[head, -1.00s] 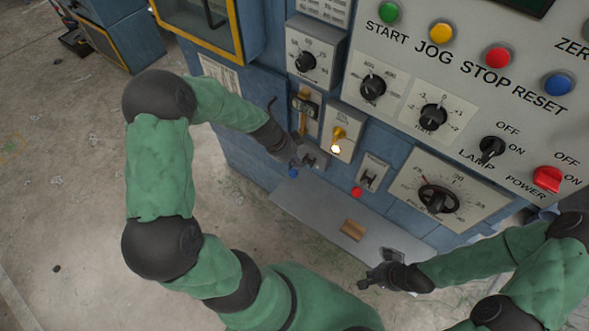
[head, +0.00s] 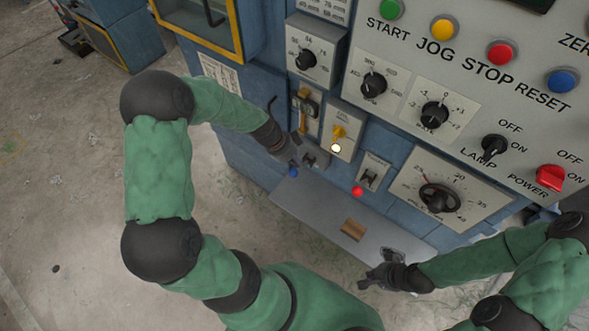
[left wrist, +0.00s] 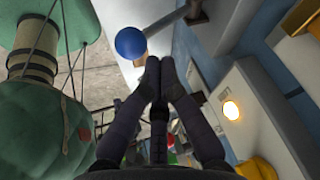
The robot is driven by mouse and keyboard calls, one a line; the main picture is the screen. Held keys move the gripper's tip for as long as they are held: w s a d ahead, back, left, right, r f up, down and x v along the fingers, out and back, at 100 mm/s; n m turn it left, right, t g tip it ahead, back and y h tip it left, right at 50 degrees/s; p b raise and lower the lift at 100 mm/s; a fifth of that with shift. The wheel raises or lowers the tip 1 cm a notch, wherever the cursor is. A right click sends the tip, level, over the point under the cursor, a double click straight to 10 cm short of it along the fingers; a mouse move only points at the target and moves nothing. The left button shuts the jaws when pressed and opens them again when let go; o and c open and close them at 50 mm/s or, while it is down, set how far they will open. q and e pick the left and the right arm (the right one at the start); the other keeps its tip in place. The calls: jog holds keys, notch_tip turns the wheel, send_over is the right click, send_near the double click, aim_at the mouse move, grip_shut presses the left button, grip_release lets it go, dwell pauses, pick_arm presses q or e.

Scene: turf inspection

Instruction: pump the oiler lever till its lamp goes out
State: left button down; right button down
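A lever with a blue ball knob (head: 293,172) stands out from the lower left of the machine front. The blue ball (left wrist: 130,42) and its grey rod also show in the left wrist view. My left gripper (left wrist: 160,68) is shut and empty, its fingertips close beside the ball; I cannot tell if they touch it. A lit, pale yellow lamp (head: 336,148) sits on a light plate under a yellow fitting (head: 339,133); it glows in the left wrist view too (left wrist: 231,110). My right gripper (head: 374,279) is low near the shelf; its fingers are too small to read.
A second lever with a red ball (head: 358,191) is to the right. A grey shelf (head: 310,207) holds a brown block (head: 353,229). The control panel above carries buttons, dials and a red power switch (head: 550,178). Open floor (head: 60,230) lies to the left.

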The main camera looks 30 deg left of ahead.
pick_arm(q)
jog(key=shift+s+f+b, duration=0.1)
jog(key=shift+f+b, duration=0.15)
jog(key=shift+b, duration=0.1)
